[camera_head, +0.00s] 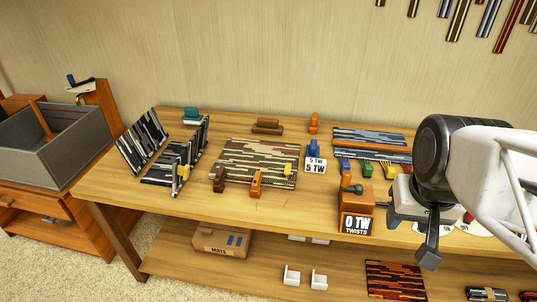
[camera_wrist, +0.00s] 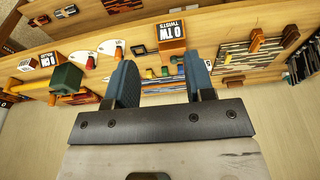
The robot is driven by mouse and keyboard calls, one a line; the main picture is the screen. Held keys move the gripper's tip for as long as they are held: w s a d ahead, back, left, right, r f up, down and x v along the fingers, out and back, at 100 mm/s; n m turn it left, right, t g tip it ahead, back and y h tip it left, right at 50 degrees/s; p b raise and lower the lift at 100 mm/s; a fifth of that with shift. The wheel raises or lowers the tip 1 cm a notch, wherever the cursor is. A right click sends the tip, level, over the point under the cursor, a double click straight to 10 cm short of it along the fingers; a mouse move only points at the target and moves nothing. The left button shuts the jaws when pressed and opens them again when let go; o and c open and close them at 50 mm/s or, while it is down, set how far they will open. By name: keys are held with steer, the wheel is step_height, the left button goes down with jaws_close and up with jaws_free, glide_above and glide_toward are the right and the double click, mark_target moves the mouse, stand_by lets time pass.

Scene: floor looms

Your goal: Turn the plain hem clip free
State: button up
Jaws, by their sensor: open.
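A striped woven mat (camera_head: 255,152) in green, brown and cream lies flat on the table. A dark brown clip (camera_head: 219,179) stands at its left front corner, an orange-brown clip (camera_head: 256,184) at its front edge and a yellow piece (camera_head: 288,170) near its right side. I cannot tell which is the plain hem clip, nor how each grips the hem. My gripper (camera_wrist: 160,78) is open, with nothing between its two blue-grey fingers in the wrist view. In the head view my gripper (camera_head: 428,248) hangs at the table's right front, well apart from the mat.
A box (camera_head: 356,222) marked "0 TW TWISTS" with a green knob stands between my gripper and the mat. A "5 TW" card (camera_head: 315,167), blue striped mats (camera_head: 370,137) and small coloured pieces lie behind. A dark rack (camera_head: 178,165) stands left. Table front near the mat is bare.

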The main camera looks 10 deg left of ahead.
steer(key=w+a, duration=0.5)
steer(key=w, duration=0.6)
steer(key=g, duration=0.3)
glide_above(256, 178)
step_height(256, 178, down, 22)
steer(key=shift+d+r, duration=0.15)
steer(key=shift+r, duration=0.05)
steer(key=shift+w+f, duration=0.1)
steer(key=shift+f, duration=0.05)
steer(key=shift+f, duration=0.15)
steer(key=shift+f, duration=3.75)
